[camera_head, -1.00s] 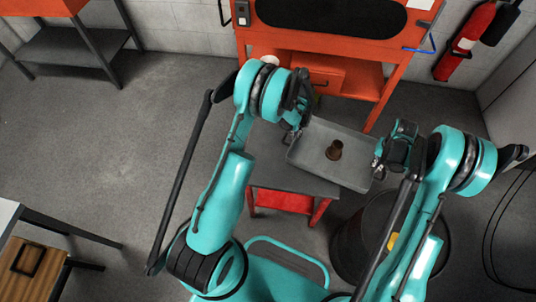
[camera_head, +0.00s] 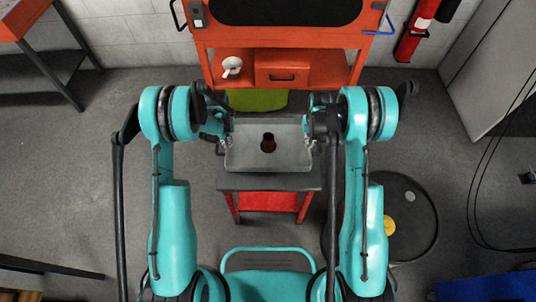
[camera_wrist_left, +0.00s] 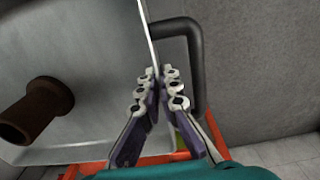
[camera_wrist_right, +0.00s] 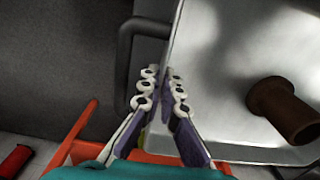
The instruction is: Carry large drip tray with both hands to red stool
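The large drip tray (camera_head: 243,158) is a grey, shallow metal pan with a brown flanged cylinder (camera_head: 268,143) standing in it. My left gripper (camera_head: 226,140) is shut on its left rim, and my right gripper (camera_head: 308,140) is shut on its right rim. Both wrist views show the tray wall between the fingers, at the left (camera_wrist_left: 158,85) and right (camera_wrist_right: 165,85) grippers. The red stool (camera_head: 270,183) has a dark grey top with red legs and a red lower part. In the head view the tray overlaps the stool's far part; the gap between them cannot be told.
An orange bench (camera_head: 330,70) with a white mug (camera_head: 232,66) and a drawer stands behind the tray. A yellow-green container (camera_head: 257,100) is below it. A dark round drum (camera_head: 415,235) stands right of the stool. Open floor (camera_head: 85,190) lies to the left.

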